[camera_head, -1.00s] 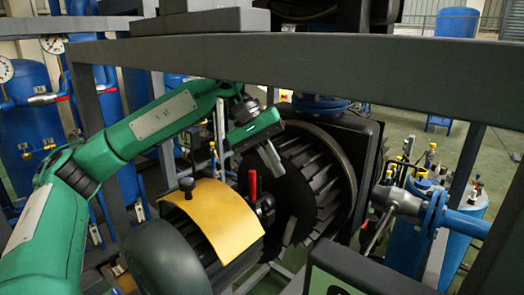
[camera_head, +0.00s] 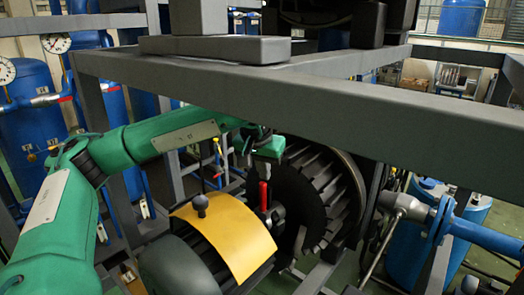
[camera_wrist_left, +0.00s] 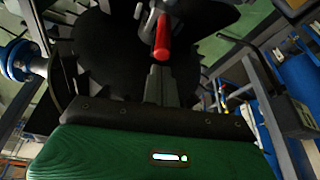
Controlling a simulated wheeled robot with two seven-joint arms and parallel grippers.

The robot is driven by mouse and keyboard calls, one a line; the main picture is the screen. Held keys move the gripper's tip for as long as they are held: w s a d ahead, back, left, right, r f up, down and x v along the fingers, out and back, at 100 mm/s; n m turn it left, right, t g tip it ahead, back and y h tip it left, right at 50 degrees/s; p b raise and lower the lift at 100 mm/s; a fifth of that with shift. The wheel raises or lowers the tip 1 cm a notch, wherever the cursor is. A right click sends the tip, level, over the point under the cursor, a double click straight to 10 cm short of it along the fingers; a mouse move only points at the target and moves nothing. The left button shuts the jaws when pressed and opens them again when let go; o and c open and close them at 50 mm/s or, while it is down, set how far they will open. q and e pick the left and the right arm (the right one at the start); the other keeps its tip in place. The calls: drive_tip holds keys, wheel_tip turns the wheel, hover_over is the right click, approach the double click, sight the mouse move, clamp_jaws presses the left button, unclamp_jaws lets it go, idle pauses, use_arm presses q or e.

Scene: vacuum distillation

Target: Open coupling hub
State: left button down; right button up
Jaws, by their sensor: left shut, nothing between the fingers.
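The coupling shows in the head view as a yellow curved cover (camera_head: 225,235) with a black knob, beside a dark finned wheel (camera_head: 318,200). A red upright handle (camera_head: 263,196) stands between the cover and the wheel. My left gripper (camera_head: 265,172) is just above the red handle, pointing down, its fingers shut and empty. In the left wrist view the red handle (camera_wrist_left: 162,38) shows just past the shut fingers (camera_wrist_left: 157,80). I cannot tell whether they touch it. The hub itself is not clearly distinguishable. My right gripper is not in view.
A thick grey frame beam (camera_head: 300,85) crosses above my left arm. A blue pipe with a flange (camera_head: 440,215) and a grey valve (camera_head: 403,205) stand at the right. Blue tanks (camera_head: 30,120) stand at the left. Grey uprights crowd the space behind my arm.

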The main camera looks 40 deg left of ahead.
use_arm(q)
drive_tip(key=shift+x, duration=1.05)
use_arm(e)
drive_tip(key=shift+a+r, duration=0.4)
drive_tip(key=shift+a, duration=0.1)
